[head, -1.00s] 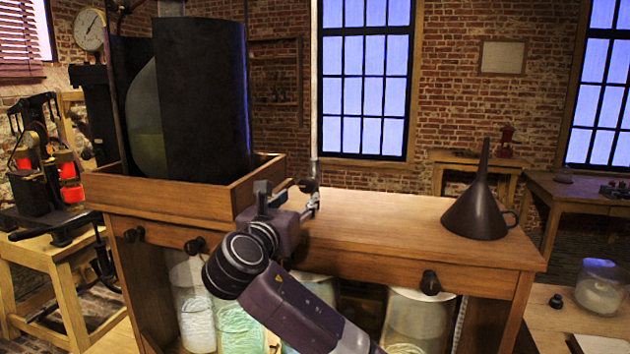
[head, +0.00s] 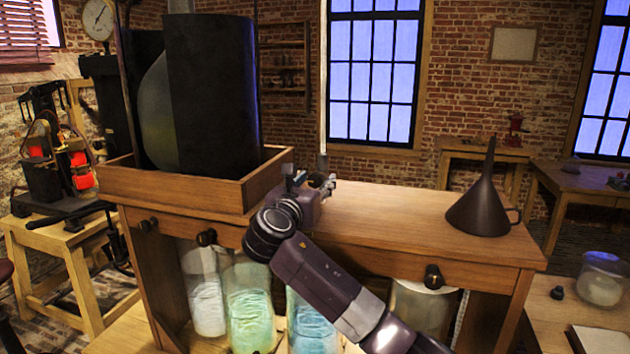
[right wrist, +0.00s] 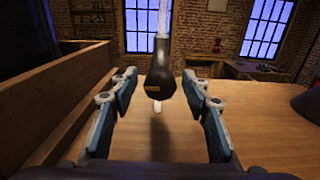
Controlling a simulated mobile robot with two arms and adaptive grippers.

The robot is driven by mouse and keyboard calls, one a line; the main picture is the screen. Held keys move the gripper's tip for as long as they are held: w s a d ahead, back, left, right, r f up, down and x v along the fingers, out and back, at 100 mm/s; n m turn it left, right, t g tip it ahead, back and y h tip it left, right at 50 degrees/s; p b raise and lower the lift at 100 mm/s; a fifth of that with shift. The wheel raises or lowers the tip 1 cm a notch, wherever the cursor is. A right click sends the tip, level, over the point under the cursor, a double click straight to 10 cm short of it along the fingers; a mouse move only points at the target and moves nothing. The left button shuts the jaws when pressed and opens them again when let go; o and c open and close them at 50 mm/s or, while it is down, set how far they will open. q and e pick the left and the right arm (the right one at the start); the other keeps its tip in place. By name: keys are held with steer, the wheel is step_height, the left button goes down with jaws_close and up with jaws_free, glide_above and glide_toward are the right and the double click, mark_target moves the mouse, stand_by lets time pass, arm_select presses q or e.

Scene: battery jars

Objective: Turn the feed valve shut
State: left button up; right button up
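A thin pale vertical tube (head: 323,85) comes down over the bench, right of the tray. In the right wrist view, a dark, pear-shaped fitting (right wrist: 156,86) hangs at the tube's lower end, with a small brass-coloured mark and a pale tip below; it looks like the feed valve. My right gripper (head: 316,183) is beside the tube's lower end in the head view. In the right wrist view its two fingers (right wrist: 160,110) are spread, one on each side of the fitting, with gaps on both sides. The fitting is mostly hidden in the head view. My left gripper is not in view.
The wooden tray (head: 170,190) with a big dark cylinder (head: 213,95) stands close left of my right gripper. A dark funnel (head: 483,208) stands on the bench (head: 400,215) at right. Glass jars (head: 250,310) stand under the bench. The bench top between is clear.

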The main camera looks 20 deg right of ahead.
steer(key=c, duration=1)
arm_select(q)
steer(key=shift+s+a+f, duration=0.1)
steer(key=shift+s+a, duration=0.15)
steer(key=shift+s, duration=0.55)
arm_select(e)
steer(key=shift+c, duration=0.4)
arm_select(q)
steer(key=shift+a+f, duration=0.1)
arm_select(e)
steer(key=shift+f, duration=0.1)
steer(key=m+b, duration=0.2)
steer(key=m, duration=0.2)
steer(key=shift+w+f+m, duration=0.1)
steer(key=shift+m, duration=0.3)
steer(key=m+b, duration=0.2)
steer(key=m, duration=0.2)
steer(key=shift+m, duration=0.3)
steer(key=m+b, duration=0.3)
steer(key=m, duration=0.1)
arm_select(q)
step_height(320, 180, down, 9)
steer(key=b, duration=0.2)
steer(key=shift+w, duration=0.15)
arm_select(e)
steer(key=shift+m, duration=2.3)
